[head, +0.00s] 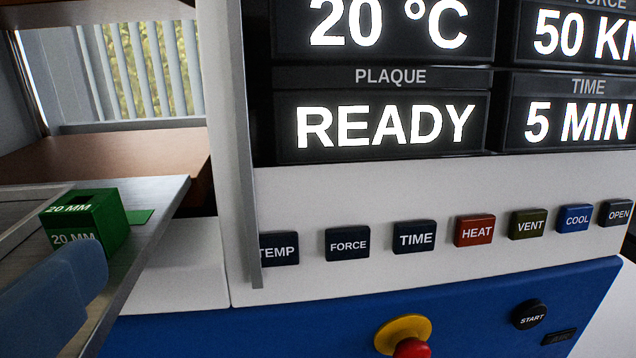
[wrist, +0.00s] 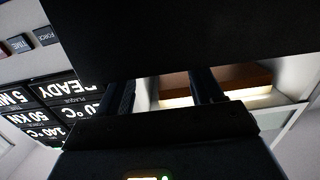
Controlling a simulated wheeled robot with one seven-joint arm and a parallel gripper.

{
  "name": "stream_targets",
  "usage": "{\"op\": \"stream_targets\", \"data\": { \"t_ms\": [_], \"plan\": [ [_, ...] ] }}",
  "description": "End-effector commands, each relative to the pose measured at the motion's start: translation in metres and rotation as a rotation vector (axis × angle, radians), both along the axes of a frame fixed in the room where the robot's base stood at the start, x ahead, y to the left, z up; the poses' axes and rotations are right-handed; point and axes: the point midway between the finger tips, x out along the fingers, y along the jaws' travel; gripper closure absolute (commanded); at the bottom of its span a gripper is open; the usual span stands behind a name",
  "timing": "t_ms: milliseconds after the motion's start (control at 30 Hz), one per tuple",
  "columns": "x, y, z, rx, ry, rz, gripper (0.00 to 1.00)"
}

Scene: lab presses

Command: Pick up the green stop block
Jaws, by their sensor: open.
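The green stop block (head: 90,222) is a cube marked "20 MM" on its top and front, with a dark square opening in its top. In the head view it sits at the far left on a pale metal ledge, its lower front partly hidden by a blurred blue-grey rounded shape. I do not make the block out in the wrist view. My gripper (wrist: 163,88) shows in the wrist view as two dark fingers set apart, with no object visible between them. A dark slab across the top of that view hides the finger ends. The gripper's distance from the block cannot be told.
The press panel fills the right, with a READY display (head: 385,126), a row of buttons (head: 415,237) and a red emergency knob (head: 411,347). A brown plate (head: 110,155) is behind the ledge, with a slatted window beyond.

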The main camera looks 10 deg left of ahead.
Motion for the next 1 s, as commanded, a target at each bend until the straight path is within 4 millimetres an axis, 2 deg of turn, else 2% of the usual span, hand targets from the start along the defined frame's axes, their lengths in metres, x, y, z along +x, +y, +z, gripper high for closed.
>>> {"op": "stream_targets", "data": {
  "t_ms": [333,467,667,1000],
  "plan": [
    [0.045,0.006,-0.004,-0.003,0.0,-0.003,0.34],
    [0.052,0.008,-0.006,-0.002,0.0,-0.001,0.34],
    [0.053,0.009,-0.006,-0.001,0.0,0.0,0.34],
    [0.052,0.008,-0.006,-0.001,0.0,0.0,0.65]
  ]
}}
